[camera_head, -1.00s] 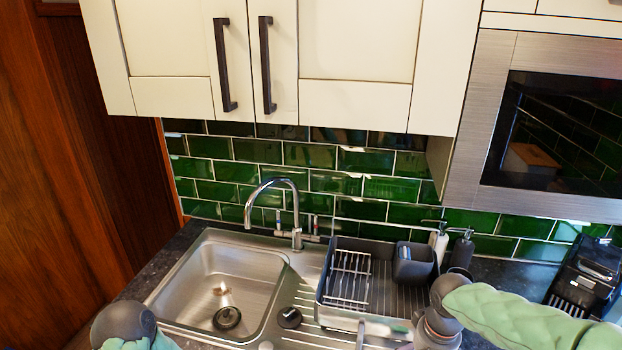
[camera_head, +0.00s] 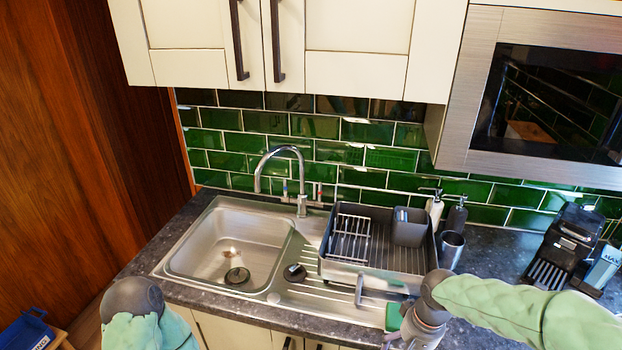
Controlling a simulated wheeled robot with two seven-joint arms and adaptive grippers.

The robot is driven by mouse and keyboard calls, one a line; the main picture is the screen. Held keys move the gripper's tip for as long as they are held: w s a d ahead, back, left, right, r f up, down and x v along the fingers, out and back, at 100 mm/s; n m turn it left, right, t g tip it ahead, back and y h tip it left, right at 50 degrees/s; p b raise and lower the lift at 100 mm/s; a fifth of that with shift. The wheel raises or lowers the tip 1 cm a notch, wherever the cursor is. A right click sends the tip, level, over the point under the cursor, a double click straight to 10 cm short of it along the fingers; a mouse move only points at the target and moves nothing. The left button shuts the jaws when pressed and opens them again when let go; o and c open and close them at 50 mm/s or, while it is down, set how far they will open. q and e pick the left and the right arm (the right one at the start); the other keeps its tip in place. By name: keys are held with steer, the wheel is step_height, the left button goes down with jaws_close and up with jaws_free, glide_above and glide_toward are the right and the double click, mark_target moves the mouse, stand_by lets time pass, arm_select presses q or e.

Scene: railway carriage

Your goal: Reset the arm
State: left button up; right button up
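My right arm (camera_head: 520,312), in a pale green sleeve with dark joints, comes in from the right edge. It bends down at a dark joint in front of the dish rack. Its lower part runs off the bottom edge, so I cannot make out the fingers. My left arm (camera_head: 140,318) shows only as a dark joint and green sleeve at the bottom left. My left gripper is out of view. I see nothing held by either arm.
A steel sink (camera_head: 228,252) with a tap (camera_head: 301,190) lies behind the arms. A dark dish rack (camera_head: 345,272) stands on its drainer, with a green sponge (camera_head: 393,317) in front. Soap bottles (camera_head: 455,218) and a coffee machine (camera_head: 565,250) stand to the right. Cupboards (camera_head: 360,25) hang above.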

steer(key=s+a+f+y, duration=0.1)
steer(key=a+f, duration=0.3)
steer(key=f, duration=0.4)
steer(key=s+a+f+y, duration=0.15)
steer(key=a+f, duration=0.25)
steer(key=f, duration=0.5)
steer(key=s+a+f, duration=0.4)
steer(key=s+f, duration=0.5)
steer(key=f, duration=0.3)
steer(key=shift+a+b, duration=0.3)
steer(key=shift+a, duration=0.1)
steer(key=shift+o, duration=0.2)
steer(key=shift+s+y, duration=0.1)
steer(key=shift+y, duration=0.15)
